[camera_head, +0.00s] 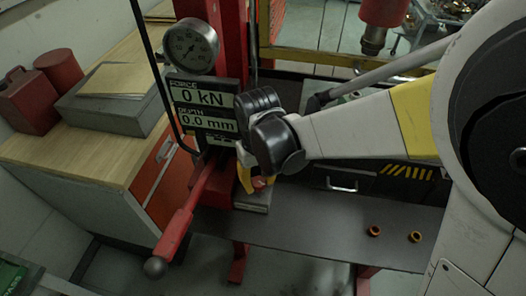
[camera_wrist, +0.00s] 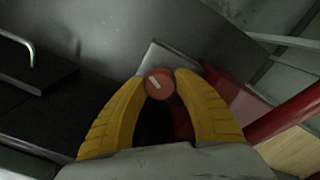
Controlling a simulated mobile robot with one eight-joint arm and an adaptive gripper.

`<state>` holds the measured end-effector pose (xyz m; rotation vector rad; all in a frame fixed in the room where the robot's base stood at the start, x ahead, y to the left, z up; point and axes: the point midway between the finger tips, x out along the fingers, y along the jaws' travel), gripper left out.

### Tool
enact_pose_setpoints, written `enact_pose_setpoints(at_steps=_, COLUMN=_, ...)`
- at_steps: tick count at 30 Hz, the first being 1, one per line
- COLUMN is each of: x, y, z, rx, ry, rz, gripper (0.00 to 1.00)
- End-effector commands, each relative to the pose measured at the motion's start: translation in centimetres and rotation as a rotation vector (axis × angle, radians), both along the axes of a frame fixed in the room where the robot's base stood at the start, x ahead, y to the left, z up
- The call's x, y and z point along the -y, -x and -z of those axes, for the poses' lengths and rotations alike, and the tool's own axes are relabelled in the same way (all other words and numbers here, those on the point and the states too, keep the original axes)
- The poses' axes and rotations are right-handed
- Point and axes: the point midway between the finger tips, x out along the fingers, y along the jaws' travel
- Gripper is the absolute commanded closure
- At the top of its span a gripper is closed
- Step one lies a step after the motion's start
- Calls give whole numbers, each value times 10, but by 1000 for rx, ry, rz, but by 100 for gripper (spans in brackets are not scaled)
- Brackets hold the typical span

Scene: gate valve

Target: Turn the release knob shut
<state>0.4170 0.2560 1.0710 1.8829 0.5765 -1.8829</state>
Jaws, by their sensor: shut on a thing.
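The release knob (camera_wrist: 159,84) is a small round red knob with a pale bar marked on its face. In the wrist view it sits between the tips of my gripper's yellow fingers (camera_wrist: 161,88). My gripper is shut on it, with a fingertip on each side. In the head view a bit of the red knob (camera_head: 259,183) shows beside my gripper (camera_head: 250,180), low on the red press frame below the display. My wrist hides much of the fingers there.
A red pump lever (camera_head: 186,218) with a dark ball end slants down left of my gripper. The display panel (camera_head: 206,106) reads 0 kN and 0.0 mm, under a round gauge (camera_head: 190,46). Two small brass rings (camera_head: 374,231) lie on the grey bench (camera_head: 320,228).

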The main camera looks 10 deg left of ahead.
Motion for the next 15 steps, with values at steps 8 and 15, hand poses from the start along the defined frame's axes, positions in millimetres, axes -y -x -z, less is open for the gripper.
enact_pose_setpoints(at_steps=8, x=0, y=0, z=1, rx=0, ry=0, rz=260, gripper=96)
enact_pose_setpoints(at_steps=15, x=0, y=0, z=1, rx=0, ry=0, rz=488, gripper=96)
